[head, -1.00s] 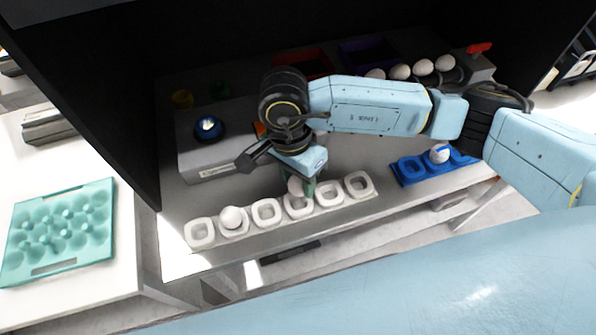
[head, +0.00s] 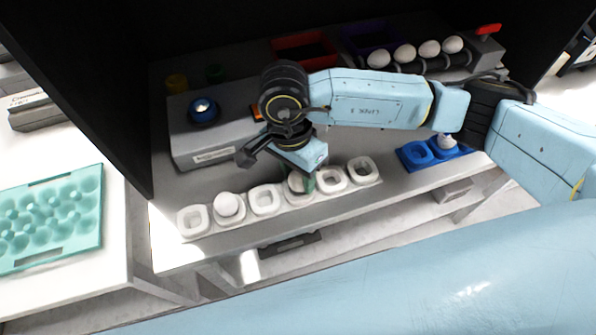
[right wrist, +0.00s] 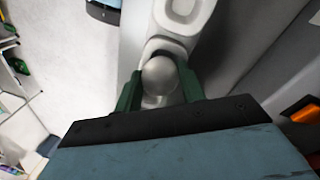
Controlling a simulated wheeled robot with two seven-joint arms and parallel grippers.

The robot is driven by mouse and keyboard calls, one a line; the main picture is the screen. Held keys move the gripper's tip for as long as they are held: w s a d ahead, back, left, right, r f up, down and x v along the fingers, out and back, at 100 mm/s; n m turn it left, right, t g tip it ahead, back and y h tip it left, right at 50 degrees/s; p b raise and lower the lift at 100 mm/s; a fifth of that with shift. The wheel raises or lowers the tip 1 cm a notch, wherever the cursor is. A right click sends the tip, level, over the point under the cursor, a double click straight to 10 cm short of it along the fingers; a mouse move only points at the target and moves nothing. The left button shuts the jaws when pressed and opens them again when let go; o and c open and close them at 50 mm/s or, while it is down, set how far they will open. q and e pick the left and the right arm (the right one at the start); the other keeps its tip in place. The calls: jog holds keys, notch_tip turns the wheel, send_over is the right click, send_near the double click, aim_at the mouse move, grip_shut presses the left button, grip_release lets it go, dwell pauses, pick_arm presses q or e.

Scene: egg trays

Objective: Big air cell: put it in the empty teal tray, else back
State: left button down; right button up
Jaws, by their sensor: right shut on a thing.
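My right gripper (head: 305,181) is low over the row of white cups, shut on an egg (head: 296,182) at the fourth cup from the left. The held egg (right wrist: 160,76) sits between the green fingers (right wrist: 158,90) in the right wrist view. I cannot tell whether it rests in the cup. Another egg (head: 228,204) stands in the second white cup. The teal tray (head: 93,240) is on the white table at the left, and its hollows show no eggs. The grey box with a round blue-lit port (head: 203,109) stands behind the cups. My left gripper is out of view.
A blue holder (head: 412,157) at the right has one egg (head: 446,141) in it. Several eggs (head: 404,54) lie on a rack at the back right, near a red bin (head: 304,34) and a purple bin (head: 352,33). A dark panel rises left of the bench.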

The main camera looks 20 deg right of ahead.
jog(key=shift+f+b, duration=0.4)
jog(key=shift+f, duration=0.05)
jog(key=o, duration=0.7)
jog(key=r, duration=0.4)
jog(key=w+r, duration=0.1)
jog(key=r, duration=0.4)
jog(key=a+r, duration=0.1)
jog(key=r, duration=0.3)
jog(key=shift+w+r, duration=0.2)
jog(key=shift+w, duration=0.05)
